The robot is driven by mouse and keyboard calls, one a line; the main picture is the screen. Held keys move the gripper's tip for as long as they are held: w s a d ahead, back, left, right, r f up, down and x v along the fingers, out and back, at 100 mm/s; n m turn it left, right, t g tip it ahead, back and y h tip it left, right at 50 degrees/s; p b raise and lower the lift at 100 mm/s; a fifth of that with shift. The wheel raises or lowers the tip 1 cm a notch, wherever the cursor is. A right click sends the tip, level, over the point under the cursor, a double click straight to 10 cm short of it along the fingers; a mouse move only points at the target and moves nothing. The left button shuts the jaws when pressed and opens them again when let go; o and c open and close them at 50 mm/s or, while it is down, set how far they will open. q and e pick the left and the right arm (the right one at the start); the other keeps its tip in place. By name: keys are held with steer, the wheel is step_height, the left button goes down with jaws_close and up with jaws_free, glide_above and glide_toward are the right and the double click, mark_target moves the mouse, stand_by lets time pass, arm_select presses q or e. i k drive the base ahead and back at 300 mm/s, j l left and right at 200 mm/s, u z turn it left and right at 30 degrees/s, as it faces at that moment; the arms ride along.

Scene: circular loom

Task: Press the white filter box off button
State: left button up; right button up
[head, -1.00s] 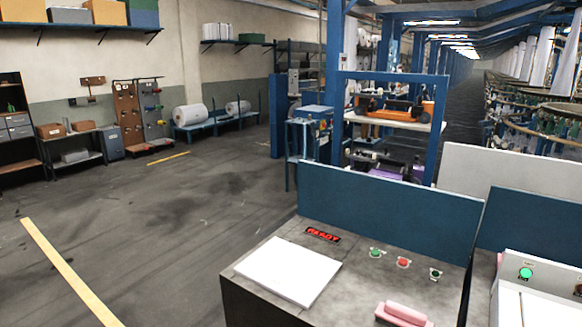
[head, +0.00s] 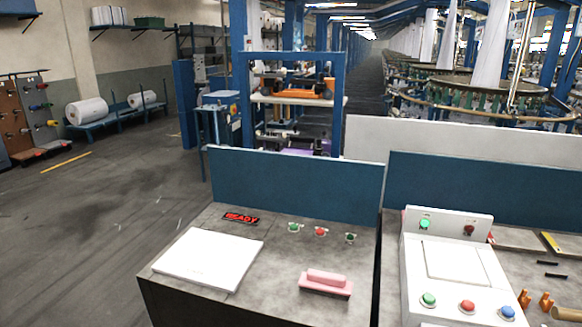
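A white box (head: 412,262) stands at the lower right, on the right-hand counter. Its raised back panel carries a bright green light (head: 425,224) and a dark red one (head: 469,230). Its front part carries a green button (head: 429,299), a red button (head: 467,306) and a blue button (head: 507,312). The small labels by them are too small to read, so I cannot tell which is marked off. The box's lower edge is cut off by the frame. Neither of my grippers is in view.
The left counter (head: 190,294) holds a white pad (head: 209,259), a red READY sign (head: 241,217), small green and red buttons (head: 320,231), and a pink block (head: 326,283). Blue panels (head: 297,184) stand behind. Orange pieces (head: 524,299) lie right of the box. Open floor (head: 95,235) lies left.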

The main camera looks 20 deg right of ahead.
mark_target(468, 306)
steer(key=z, duration=1.75)
